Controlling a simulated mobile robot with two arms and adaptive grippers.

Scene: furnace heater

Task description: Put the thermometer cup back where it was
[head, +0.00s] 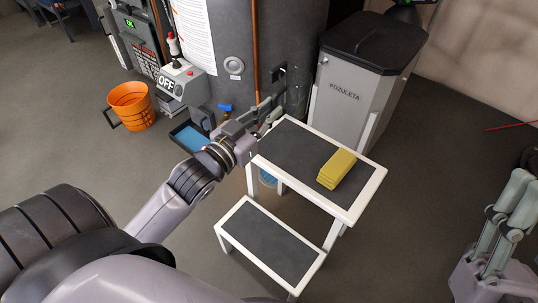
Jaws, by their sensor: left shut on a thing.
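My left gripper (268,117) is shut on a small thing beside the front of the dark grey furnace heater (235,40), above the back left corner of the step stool. The fingers and wrist mostly hide what it holds, so I cannot make out its shape. I cannot clearly pick out the thermometer cup anywhere. Dark metal fittings (280,75) stick out from the furnace just behind the gripper. My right gripper (525,185) is at the right edge, away from the furnace. Its fingers are partly cut off, and I cannot tell whether they are open.
A white-framed step stool (285,155) with dark treads stands in front, with folded yellow cloths (337,169) on top. A grey bin (352,90) stands behind it. An orange bucket (131,106) and blue tray (190,136) are at left. The right floor is mostly clear.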

